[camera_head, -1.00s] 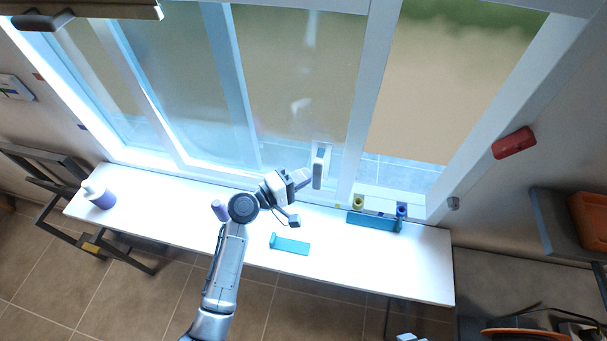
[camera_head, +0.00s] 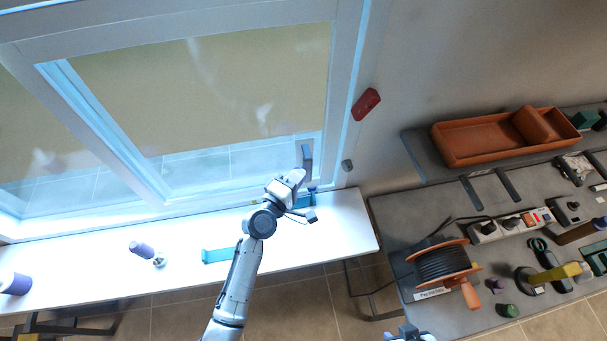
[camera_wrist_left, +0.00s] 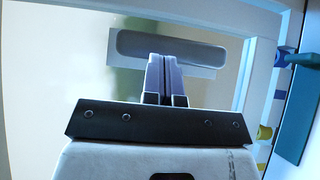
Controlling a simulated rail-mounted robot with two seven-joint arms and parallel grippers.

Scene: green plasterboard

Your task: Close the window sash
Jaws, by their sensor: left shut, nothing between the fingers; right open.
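The window sash (camera_head: 215,95) is a large glazed panel in a pale frame. Its right edge lies close to the right side of the window frame (camera_head: 354,95), and I cannot tell whether a thin gap is left. Contact cannot be told. My right gripper (camera_head: 408,333) only just shows at the bottom edge, open.
A red block (camera_head: 366,104) is on the wall. A grey workbench (camera_head: 385,210) with a cable reel (camera_head: 443,264) stands right.

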